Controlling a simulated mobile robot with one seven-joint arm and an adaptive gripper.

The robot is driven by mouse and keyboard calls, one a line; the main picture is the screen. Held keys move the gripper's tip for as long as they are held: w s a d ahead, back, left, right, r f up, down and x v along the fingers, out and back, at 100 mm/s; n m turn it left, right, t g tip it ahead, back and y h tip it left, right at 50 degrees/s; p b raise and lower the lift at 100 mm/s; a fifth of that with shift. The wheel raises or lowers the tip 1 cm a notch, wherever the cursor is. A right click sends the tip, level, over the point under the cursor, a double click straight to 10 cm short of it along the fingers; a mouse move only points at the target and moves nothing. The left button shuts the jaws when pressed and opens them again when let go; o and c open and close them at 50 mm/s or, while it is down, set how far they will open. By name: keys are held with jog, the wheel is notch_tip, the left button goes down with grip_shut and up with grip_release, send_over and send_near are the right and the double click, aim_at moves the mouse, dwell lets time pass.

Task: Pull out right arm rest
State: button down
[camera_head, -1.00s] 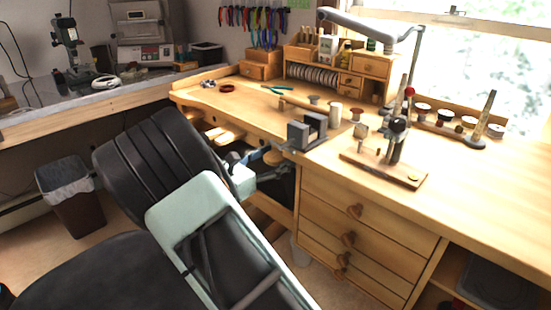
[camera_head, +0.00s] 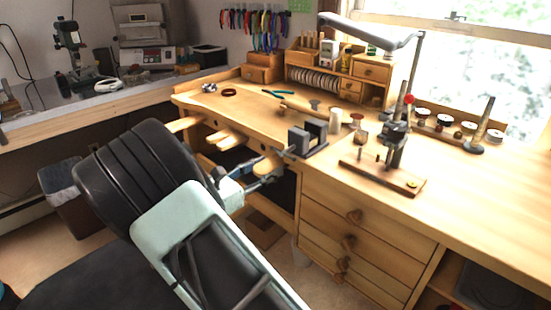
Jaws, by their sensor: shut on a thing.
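The workbench (camera_head: 240,120) has several wooden pieces along its front edge. The right arm rest (camera_head: 268,165) is a light wooden board with a rounded end, sticking out below the bench top near the vise. My gripper (camera_head: 266,178) is at this board's front end and shut on it; the fingers are small and partly dark against the gap below. The left arm rest (camera_head: 184,124) sticks out at the bench's left end. A rounded wooden bench pin (camera_head: 225,138) lies between the two.
A grey vise (camera_head: 308,137) stands on the bench edge just right of the right arm rest. Drawers with round knobs (camera_head: 350,242) are below right. A dark bin (camera_head: 70,200) stands on the floor at left.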

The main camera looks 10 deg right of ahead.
jog(key=p+v, duration=0.2)
jog(key=v, duration=0.5)
jog(key=shift+a, duration=0.1)
jog(key=c, duration=1.1)
grip_release()
jog(key=v, duration=1.2)
